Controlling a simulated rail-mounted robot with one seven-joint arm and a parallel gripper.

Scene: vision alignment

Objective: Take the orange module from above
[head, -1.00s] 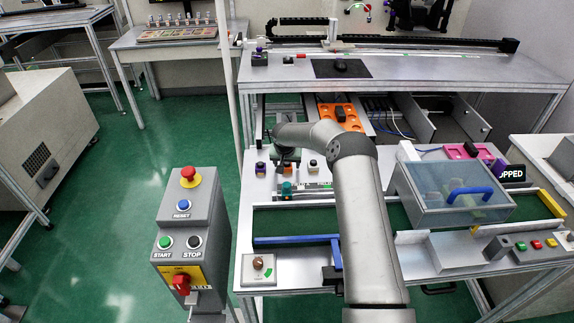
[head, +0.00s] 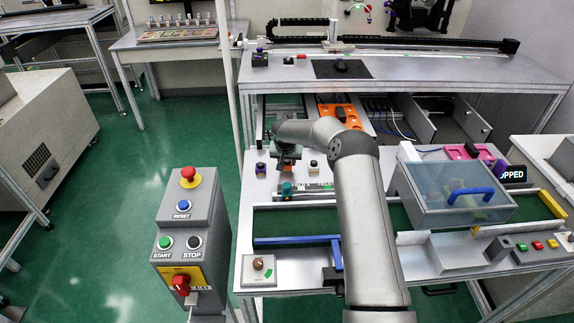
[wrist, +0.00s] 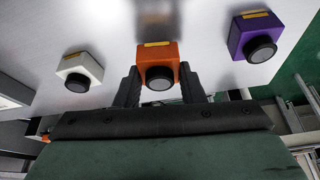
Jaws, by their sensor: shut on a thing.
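The orange module (wrist: 157,55), a small block with a round black front and a yellow strip on top, sits between the two dark fingers of my gripper (wrist: 160,80) in the wrist view. The fingers are closed against its left and right sides.
A white module (wrist: 80,70) stands left of the orange one and a purple module (wrist: 254,38) right of it, both apart from the fingers. In the head view, a clear-lidded box (head: 440,190) and a blue bar (head: 295,240) are on the table.

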